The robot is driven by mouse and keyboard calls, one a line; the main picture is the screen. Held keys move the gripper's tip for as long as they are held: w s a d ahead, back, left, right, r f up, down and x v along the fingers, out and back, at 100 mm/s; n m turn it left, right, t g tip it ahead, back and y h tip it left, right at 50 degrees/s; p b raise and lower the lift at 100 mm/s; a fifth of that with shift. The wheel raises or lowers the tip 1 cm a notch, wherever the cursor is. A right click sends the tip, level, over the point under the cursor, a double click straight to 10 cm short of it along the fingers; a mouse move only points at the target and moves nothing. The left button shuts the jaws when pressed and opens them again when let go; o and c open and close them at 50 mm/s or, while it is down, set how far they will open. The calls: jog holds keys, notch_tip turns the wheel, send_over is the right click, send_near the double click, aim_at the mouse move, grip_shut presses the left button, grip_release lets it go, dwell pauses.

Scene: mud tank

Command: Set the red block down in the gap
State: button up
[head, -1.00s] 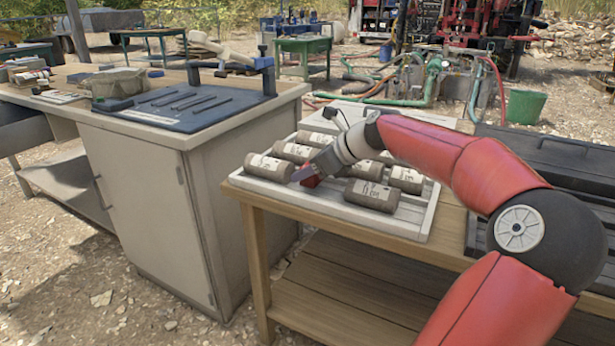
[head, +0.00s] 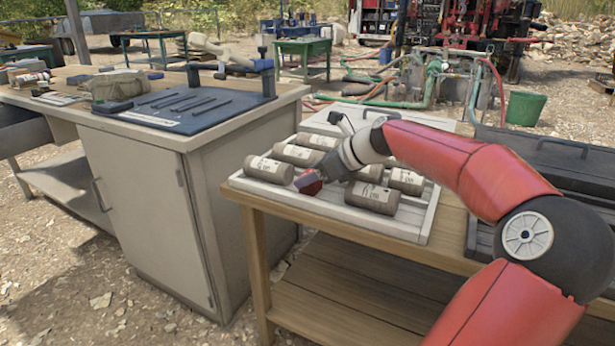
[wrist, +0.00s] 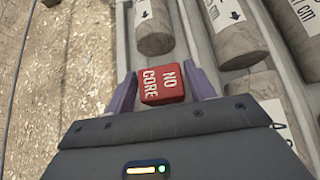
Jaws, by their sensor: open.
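The red block (wrist: 162,83), marked "NO CORE", lies between the two fingers of my gripper (wrist: 161,88) in the wrist view. My gripper is open, with a finger on either side of the block; contact with the fingers is hard to judge. In the head view the block (head: 309,183) shows at the tip of my gripper, at the front of the white core tray (head: 290,199). It is in the gap between a left core (head: 268,169) and a front right core (head: 371,197). Its underside is hidden, so full contact with the tray floor cannot be seen.
Several grey-brown labelled cores lie in the tray, including one (wrist: 152,27) ahead of the block in the wrist view. The tray stands on a wooden table (head: 258,262). A cabinet bench (head: 140,200) stands left, and a dark case (head: 560,165) lies right.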

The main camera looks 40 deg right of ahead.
jog(key=v, duration=1)
jog(key=shift+s+p, duration=0.15)
jog(key=shift+p, duration=0.25)
